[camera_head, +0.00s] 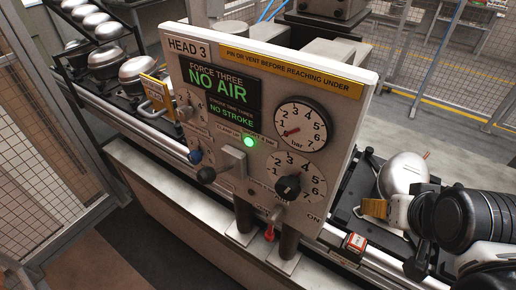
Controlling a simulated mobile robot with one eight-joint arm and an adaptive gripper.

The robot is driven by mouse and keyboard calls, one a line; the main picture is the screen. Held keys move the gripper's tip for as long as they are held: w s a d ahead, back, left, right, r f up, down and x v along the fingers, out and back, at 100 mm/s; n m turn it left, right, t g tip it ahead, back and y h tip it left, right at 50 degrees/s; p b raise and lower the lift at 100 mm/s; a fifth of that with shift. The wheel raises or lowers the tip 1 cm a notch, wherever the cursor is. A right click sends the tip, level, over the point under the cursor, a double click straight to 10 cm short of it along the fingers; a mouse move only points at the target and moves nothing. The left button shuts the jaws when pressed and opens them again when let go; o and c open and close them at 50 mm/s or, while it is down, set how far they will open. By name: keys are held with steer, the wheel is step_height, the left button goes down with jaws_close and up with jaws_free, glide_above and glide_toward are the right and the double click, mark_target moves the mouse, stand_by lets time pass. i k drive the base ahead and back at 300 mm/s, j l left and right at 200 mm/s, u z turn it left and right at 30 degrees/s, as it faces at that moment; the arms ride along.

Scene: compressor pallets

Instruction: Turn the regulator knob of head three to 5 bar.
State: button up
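The HEAD 3 panel (228,140) stands upright in the middle of the head view. Its regulator knob (288,188) is black and round, low on the right of the panel, inside a printed scale marked 1 to 7. I cannot tell surely which number its pointer faces. Above it, the bar gauge (301,126) has a red needle pointing lower left, near the low end. The display (216,84) reads FORCE THREE, NO AIR and NO STROKE. My arm's black and white end is at the right edge, apart from the knob; my gripper's fingers cannot be made out.
A red-tipped lever (269,232) hangs down below the knob, beside an ON label. A green lamp (249,142) is lit. A grey block (232,160) sticks out left of the knob. A silver compressor (403,174) sits right of the panel. Mesh fencing (40,130) stands left.

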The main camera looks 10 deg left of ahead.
mark_target(288, 188)
steer(key=k+j+u, duration=0.25)
steer(key=u, duration=0.5)
